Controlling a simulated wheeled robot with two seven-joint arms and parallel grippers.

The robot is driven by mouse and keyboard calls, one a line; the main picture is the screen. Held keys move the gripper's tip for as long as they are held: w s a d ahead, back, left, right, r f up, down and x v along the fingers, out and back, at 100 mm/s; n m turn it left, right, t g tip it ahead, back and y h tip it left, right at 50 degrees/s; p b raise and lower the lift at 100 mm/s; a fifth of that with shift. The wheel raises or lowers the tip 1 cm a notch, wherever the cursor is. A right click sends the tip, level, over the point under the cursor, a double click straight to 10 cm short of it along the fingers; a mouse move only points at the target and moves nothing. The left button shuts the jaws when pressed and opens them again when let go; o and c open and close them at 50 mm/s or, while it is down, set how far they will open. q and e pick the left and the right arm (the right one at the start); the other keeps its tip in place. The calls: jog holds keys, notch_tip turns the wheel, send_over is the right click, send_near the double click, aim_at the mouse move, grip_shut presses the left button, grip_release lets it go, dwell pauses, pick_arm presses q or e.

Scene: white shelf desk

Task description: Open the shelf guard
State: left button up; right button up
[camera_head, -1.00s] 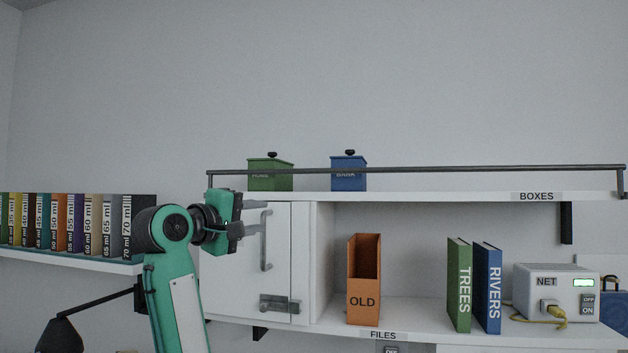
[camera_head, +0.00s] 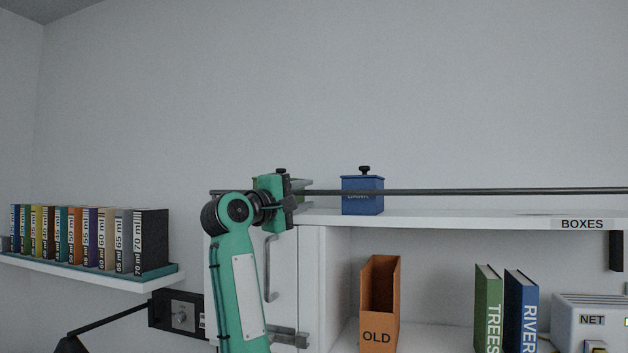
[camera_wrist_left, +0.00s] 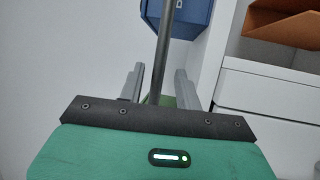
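The shelf guard is a thin dark rail (camera_head: 470,191) running along the front of the top shelf (camera_head: 450,217). My left gripper (camera_head: 304,188) is up at the rail's left part, in front of the green box, and hides a piece of the rail there. In the left wrist view the rail (camera_wrist_left: 164,50) passes between the two spread fingers of my left gripper (camera_wrist_left: 160,82). The fingers are apart, with a gap on each side of the rail. My right gripper is not in view.
A blue box (camera_head: 362,196) stands on the top shelf behind the rail. The green box is mostly hidden by my gripper. Below are a white cabinet door with a handle (camera_head: 270,268), an orange file holder (camera_head: 380,305) and two books (camera_head: 488,308). The wall above is clear.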

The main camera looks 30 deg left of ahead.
pick_arm(q)
jog(key=shift+w+d+r+p, duration=0.1)
jog(key=shift+w+r+p, duration=0.25)
jog(key=shift+w, duration=0.2)
jog(key=shift+w+r, duration=0.1)
jog(key=shift+w, duration=0.2)
jog(key=shift+w+d+p, duration=0.1)
jog(key=shift+w+p, duration=0.3)
jog(key=shift+w, duration=0.25)
grip_shut()
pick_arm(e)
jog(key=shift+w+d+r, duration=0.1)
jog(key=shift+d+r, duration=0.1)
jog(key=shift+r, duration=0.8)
